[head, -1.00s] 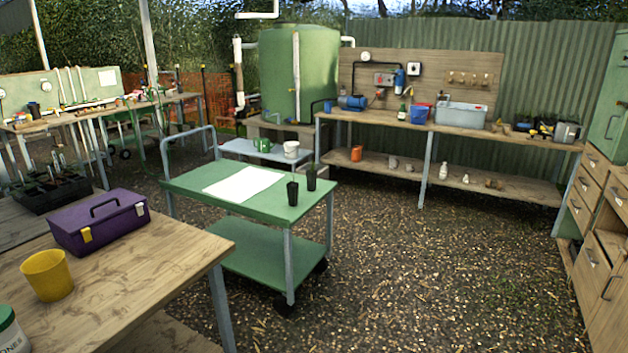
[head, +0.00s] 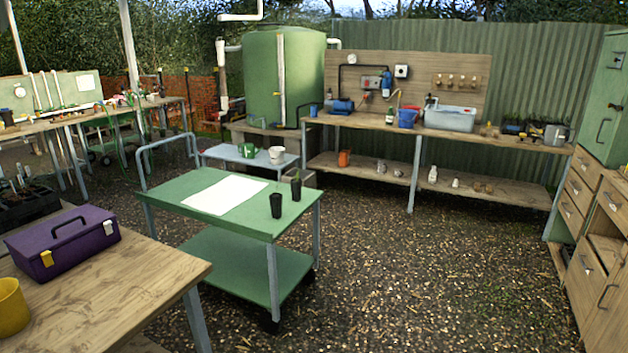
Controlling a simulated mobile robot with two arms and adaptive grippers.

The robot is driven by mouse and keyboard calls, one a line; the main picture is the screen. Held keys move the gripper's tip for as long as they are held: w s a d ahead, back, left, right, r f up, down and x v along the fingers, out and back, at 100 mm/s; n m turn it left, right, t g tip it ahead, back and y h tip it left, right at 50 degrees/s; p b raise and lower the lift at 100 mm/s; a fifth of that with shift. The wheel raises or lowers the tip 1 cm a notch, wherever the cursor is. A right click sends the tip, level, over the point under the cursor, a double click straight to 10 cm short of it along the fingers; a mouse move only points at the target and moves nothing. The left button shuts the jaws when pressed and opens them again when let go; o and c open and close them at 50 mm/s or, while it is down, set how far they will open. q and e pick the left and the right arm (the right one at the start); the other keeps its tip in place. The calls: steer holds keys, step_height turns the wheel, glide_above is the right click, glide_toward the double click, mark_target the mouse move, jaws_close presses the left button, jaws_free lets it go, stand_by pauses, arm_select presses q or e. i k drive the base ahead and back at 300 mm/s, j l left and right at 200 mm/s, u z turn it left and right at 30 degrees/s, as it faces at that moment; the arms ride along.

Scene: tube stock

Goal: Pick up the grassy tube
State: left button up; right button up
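Two small black tubes stand upright near the right end of the green cart (head: 250,226). The nearer tube (head: 276,206) shows no clear growth at its top. The farther tube (head: 296,190) has a thin bit of green above its rim, too small to tell whether it is grass. A white sheet (head: 227,194) lies on the cart top to the left of the tubes. Neither of my grippers is in view.
A wooden table (head: 130,275) with a purple toolbox (head: 62,240) and yellow cup (head: 10,308) is at the near left. A long workbench (head: 520,141) runs along the back, and drawers (head: 580,192) stand at right. The gravel ground (head: 430,270) right of the cart is clear.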

mark_target(296, 183)
steer(key=i+j+z, duration=0.1)
steer(key=i+z, duration=0.35)
steer(key=i, duration=1.55)
steer(key=i+u, duration=0.25)
steer(key=i, duration=0.25)
steer(key=i+l+u, duration=0.1)
steer(key=i+u, duration=0.15)
steer(key=i, duration=0.25)
